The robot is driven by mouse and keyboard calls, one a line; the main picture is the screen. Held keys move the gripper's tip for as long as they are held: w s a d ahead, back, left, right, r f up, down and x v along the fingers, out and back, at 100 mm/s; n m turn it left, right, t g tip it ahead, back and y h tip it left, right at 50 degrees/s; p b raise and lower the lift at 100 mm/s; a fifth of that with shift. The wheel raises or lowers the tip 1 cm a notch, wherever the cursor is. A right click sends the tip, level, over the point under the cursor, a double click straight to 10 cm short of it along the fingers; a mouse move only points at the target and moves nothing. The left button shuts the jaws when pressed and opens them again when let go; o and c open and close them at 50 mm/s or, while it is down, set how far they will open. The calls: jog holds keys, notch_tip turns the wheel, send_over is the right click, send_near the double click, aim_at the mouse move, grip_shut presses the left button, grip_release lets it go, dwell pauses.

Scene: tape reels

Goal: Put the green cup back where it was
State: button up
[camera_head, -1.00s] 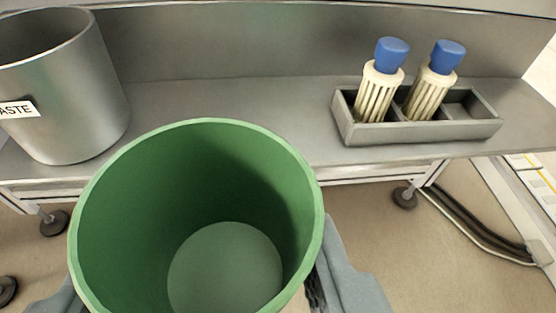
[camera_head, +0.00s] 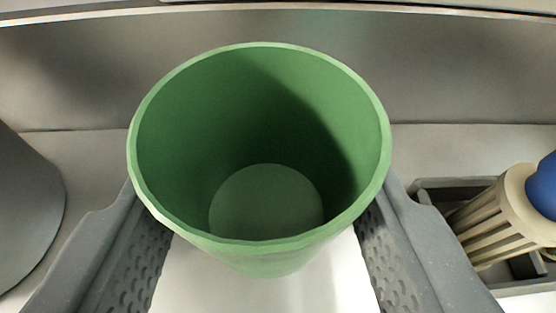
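The green cup (camera_head: 262,258) is upright and empty in the middle of the view, with its round rim and inside facing me. My gripper (camera_head: 263,225) has one finger on each side of the cup, and both ribbed pads meet its wall just under the rim. The gripper looks shut on the cup. The cup's base is over the bright grey shelf (camera_head: 447,140). Its underside is hidden, so I cannot tell whether it touches the shelf.
A grey metal waste bin (camera_head: 25,215) is cut off at the left edge. At the right, a grey rack (camera_head: 430,192) holds a cream ribbed holder with a blue cap (camera_head: 543,185), close to my right finger. A metal back wall (camera_head: 455,70) rises behind the cup.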

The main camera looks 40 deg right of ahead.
aim_at(268, 277)
jog(key=shift+w+d, duration=0.15)
jog(key=shift+w, duration=0.05)
jog(key=shift+f, duration=0.1)
notch_tip(268, 277, down, 4)
jog(key=shift+r+b, duration=0.25)
jog(key=shift+b, duration=0.5)
jog(key=shift+r, duration=0.1)
jog(key=o, duration=1.1)
jog(key=shift+c, duration=0.2)
jog(key=shift+s, duration=0.1)
jog(key=p+v, duration=0.3)
jog(key=v, duration=0.9)
